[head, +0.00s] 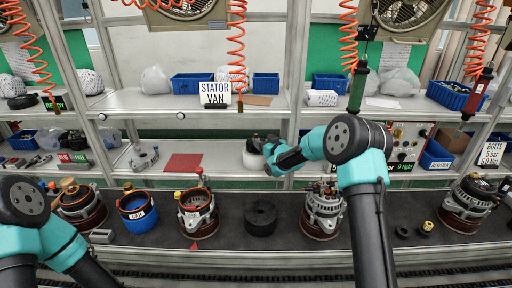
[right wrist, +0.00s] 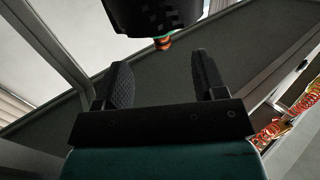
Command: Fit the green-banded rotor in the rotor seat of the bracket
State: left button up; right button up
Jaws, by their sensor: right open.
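My right gripper (head: 258,146) is above the back part of the bench, over a white round thing (head: 256,162). In the right wrist view, my right gripper (right wrist: 162,62) has its two dark fingers apart with nothing between them. Just beyond the fingertips is a dark cylindrical part (right wrist: 152,14) with a thin green edge and a copper-orange end; it looks like the green-banded rotor, cut off by the frame's top. Several round alternator parts stand in a row on the dark front strip; I cannot tell which is the bracket. My left gripper is out of view.
The row holds an open copper-wound part (head: 198,214), a blue tub (head: 137,212), a black cylinder (head: 261,218) and a silver alternator housing (head: 322,212). A red sheet (head: 183,163) lies behind. Orange coiled hoses hang above. The strip is clear between the silver housing and the small rings.

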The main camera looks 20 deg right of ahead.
aim_at(257, 135)
jog(key=shift+w, duration=0.1)
jog(key=shift+x, duration=2.55)
jog(key=shift+a, duration=0.15)
grip_shut()
jog(key=shift+r, duration=0.4)
